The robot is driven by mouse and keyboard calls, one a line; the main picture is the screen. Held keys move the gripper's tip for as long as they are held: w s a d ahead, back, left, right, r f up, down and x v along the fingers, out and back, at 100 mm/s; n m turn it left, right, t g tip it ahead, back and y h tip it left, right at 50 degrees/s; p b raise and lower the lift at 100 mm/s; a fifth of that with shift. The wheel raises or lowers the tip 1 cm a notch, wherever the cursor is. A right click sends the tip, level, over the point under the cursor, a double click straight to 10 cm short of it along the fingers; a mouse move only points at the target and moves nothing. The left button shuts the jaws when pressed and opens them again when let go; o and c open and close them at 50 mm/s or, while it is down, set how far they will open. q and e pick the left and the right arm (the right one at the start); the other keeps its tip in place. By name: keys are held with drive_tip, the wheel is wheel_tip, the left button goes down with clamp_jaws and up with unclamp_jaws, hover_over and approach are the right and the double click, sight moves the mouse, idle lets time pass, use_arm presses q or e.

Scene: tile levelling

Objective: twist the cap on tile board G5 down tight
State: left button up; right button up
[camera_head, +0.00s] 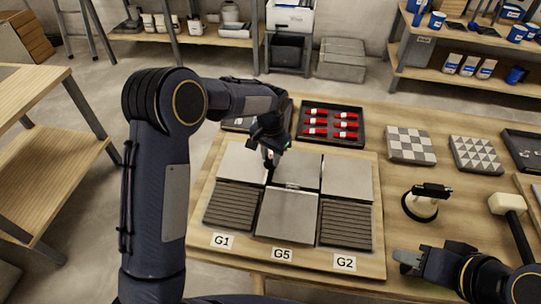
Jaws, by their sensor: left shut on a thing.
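The tile board (378,235) carries grey smooth tiles and ribbed dark tiles. The label G5 (281,254) is at its front middle, below a smooth grey tile (287,216). Labels G1 (221,241) and G2 (344,263) stand to either side. My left gripper (270,160) points down at the joint between the back left and back middle tiles. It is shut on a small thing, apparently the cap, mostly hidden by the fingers. My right gripper (406,260) is low at the right, beside the board; its finger gap is not clear.
Patterned tile samples (410,145), a round handled tool (420,205) and a mallet (508,205) are at the right. A wooden bench (40,130) stands at the left.

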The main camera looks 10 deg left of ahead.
use_arm(q)
drive_tip(key=m, duration=0.6)
drive_tip(key=shift+r+m, duration=0.1)
drive_tip(key=shift+m, duration=0.2)
drive_tip(key=m, duration=0.6)
drive_tip(key=shift+p, duration=0.3)
drive_tip(key=o, duration=1)
wheel_tip(320, 180, up, 8)
drive_tip(key=shift+f, duration=0.2)
drive_tip(key=shift+r, duration=0.1)
